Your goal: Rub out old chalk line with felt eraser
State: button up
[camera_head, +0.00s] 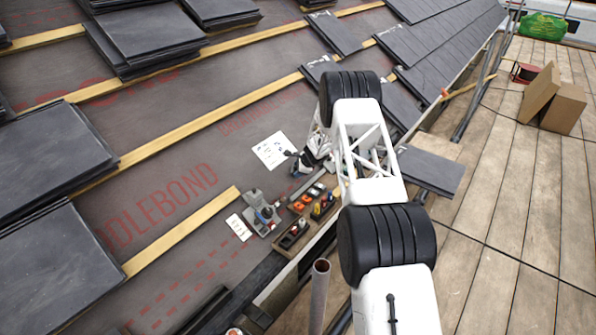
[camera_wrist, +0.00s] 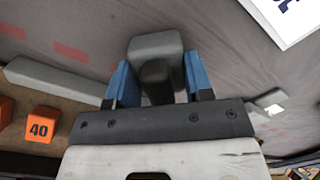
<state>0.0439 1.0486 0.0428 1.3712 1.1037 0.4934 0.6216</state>
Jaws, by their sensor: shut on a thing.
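In the wrist view my gripper (camera_wrist: 157,78) has its two blue-faced fingers on either side of a grey, rounded block, which looks like the felt eraser (camera_wrist: 154,44). The gripper is shut on it. Dark grey roofing membrane (camera_wrist: 215,45) lies beyond the block; I cannot tell whether the block touches it. In the head view my white arm hides much of the work area, and the eraser cannot be made out there. I cannot make out a chalk line in either view; the red marks on the membrane (camera_head: 200,150) look like printed lettering.
A wooden tool tray (camera_head: 293,235) holds orange blocks, one marked 40 (camera_wrist: 41,125). A grey tool (camera_head: 262,213) and printed sheets (camera_head: 273,151) lie nearby. Yellow battens (camera_head: 180,132) cross the membrane, with slate stacks (camera_head: 50,150) at left. Planks (camera_head: 520,200) and a cardboard box (camera_head: 563,108) are at right.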

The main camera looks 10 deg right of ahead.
jog(key=shift+w, duration=0.1)
jog(key=shift+w+d+f, duration=0.1)
jog(key=shift+w+d, duration=0.55)
jog(key=shift+d, duration=0.05)
jog(key=shift+w+d, duration=0.1)
jog(key=shift+d, duration=0.05)
jog(key=shift+w+d, duration=0.6)
jog(key=shift+d, duration=0.05)
jog(key=shift+w+d, duration=0.1)
jog(key=shift+w, duration=0.1)
jog(key=shift+w+d, duration=0.5)
jog(key=shift+w, duration=0.1)
jog(key=shift+d+f, duration=0.1)
jog(key=shift+d, duration=0.05)
dwell(0.4)
jog(key=shift+w+d, duration=0.65)
jog(key=shift+d, duration=0.05)
